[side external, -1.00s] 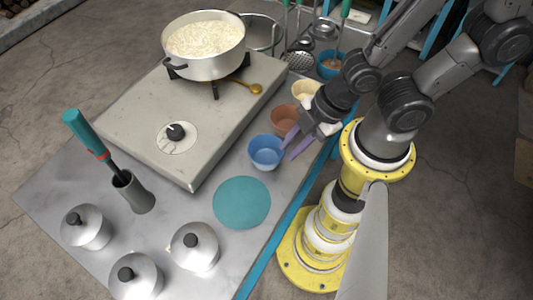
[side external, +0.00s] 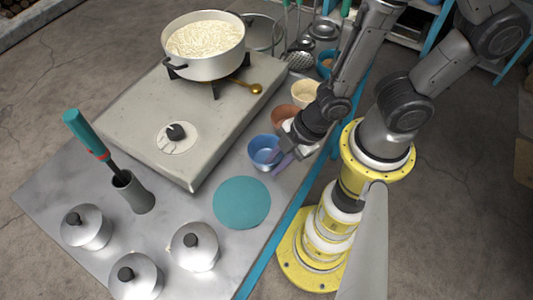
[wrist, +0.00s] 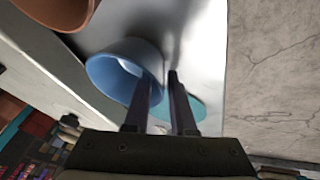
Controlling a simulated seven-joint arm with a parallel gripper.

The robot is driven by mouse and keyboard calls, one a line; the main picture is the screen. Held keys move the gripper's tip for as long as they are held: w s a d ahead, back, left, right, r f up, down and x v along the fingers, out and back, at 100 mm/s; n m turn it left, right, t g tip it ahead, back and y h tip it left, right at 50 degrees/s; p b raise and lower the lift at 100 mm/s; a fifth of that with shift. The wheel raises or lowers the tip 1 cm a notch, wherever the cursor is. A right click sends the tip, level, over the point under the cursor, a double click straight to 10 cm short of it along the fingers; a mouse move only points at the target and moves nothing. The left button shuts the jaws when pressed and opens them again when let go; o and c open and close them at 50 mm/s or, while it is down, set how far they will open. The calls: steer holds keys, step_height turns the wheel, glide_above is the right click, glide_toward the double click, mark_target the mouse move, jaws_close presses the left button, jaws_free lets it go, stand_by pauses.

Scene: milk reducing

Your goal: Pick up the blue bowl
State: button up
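The blue bowl (side external: 262,152) stands upright on the metal counter, beside the stove block and just above the teal round mat (side external: 241,203) in the side view. It also shows in the wrist view (wrist: 108,72), with a bright patch inside. My gripper (side external: 279,157) is at the bowl's right side, with its fingers apart. In the wrist view my gripper (wrist: 159,78) has its left finger overlapping the bowl's right part and its right finger outside the rim. I cannot tell whether either finger touches the bowl.
A reddish-brown bowl (side external: 283,118) and a cream bowl (side external: 304,92) stand close behind. A white pot (side external: 205,62) sits on the stove block (side external: 150,125) to the left. Several lidded pots and a teal-handled tool in a holder (side external: 134,193) stand at the front left.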

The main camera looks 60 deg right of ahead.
jaws_close()
stand_by(1.4)
